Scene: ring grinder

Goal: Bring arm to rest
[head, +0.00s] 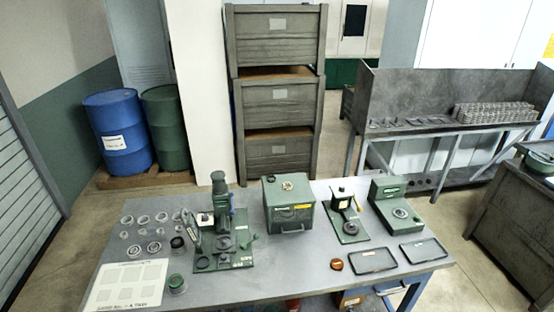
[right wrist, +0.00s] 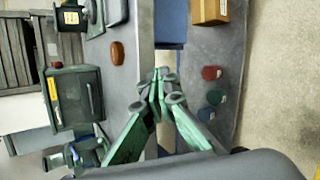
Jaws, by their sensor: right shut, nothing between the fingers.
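My right gripper (right wrist: 160,80) shows in the right wrist view, its two green fingers meeting at the tips with nothing between them. It hangs by the edge of the grey worktable (right wrist: 122,88), whose top lies to the left in that view. I cannot tell how far the fingertips are from the edge. In the head view neither gripper can be made out, and the tabletop (head: 290,262) is clear of my arms. My left gripper is not in view.
The table carries a green press (head: 222,225), a green box (head: 290,203), two green devices (head: 347,215) (head: 398,205), dark trays (head: 372,261) and several rings. In the right wrist view, red (right wrist: 211,73), green (right wrist: 215,97) and blue (right wrist: 206,114) items sit lower, near a cardboard box (right wrist: 210,10).

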